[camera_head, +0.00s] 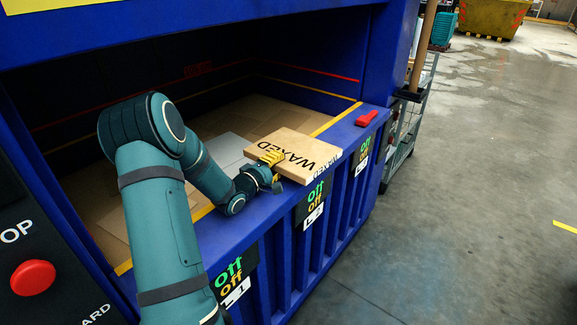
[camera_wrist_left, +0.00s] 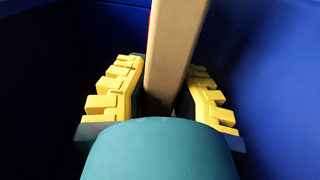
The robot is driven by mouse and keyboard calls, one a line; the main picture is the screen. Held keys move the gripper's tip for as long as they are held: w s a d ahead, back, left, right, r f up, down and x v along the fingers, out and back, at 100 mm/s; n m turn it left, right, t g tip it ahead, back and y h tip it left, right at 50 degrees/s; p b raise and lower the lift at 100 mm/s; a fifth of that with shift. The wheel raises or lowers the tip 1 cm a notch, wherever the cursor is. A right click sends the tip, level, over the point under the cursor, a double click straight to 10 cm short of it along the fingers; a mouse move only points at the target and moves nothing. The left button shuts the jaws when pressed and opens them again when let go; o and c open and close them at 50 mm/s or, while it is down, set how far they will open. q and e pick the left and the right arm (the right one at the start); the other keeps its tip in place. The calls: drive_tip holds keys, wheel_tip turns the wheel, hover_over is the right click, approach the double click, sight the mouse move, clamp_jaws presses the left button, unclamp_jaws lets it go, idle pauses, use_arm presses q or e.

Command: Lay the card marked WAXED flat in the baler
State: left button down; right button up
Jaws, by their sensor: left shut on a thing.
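The card marked WAXED (camera_head: 310,158) is a thick tan slab with black lettering. It appears roughly flat, over the front sill at the mouth of the blue baler (camera_head: 345,137); whether it touches the sill I cannot tell. My left gripper (camera_head: 270,160), with yellow fingers, is shut on its near left edge. In the left wrist view the card (camera_wrist_left: 177,45) runs edge-on between the two yellow fingers of the gripper (camera_wrist_left: 160,88). The baler floor behind it is covered with flat brown card. My right gripper is not in view.
A grey sheet (camera_head: 229,151) lies on the baler floor left of the card. A red handle (camera_head: 367,118) sits on the sill to the right. A red button (camera_head: 33,277) is at the lower left. A wire trolley (camera_head: 408,120) stands right of the baler; the grey floor beyond is mostly clear.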

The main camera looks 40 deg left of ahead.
use_arm(q)
drive_tip(key=s+a+p, duration=0.2)
drive_tip(key=a, duration=2.2)
drive_tip(key=shift+s+a+p, duration=0.35)
drive_tip(key=c, duration=0.9)
unclamp_jaws()
drive_tip(key=shift+o, duration=0.2)
drive_tip(key=s+d, duration=0.1)
drive_tip(key=s, duration=1.1)
drive_tip(key=shift+d, duration=0.2)
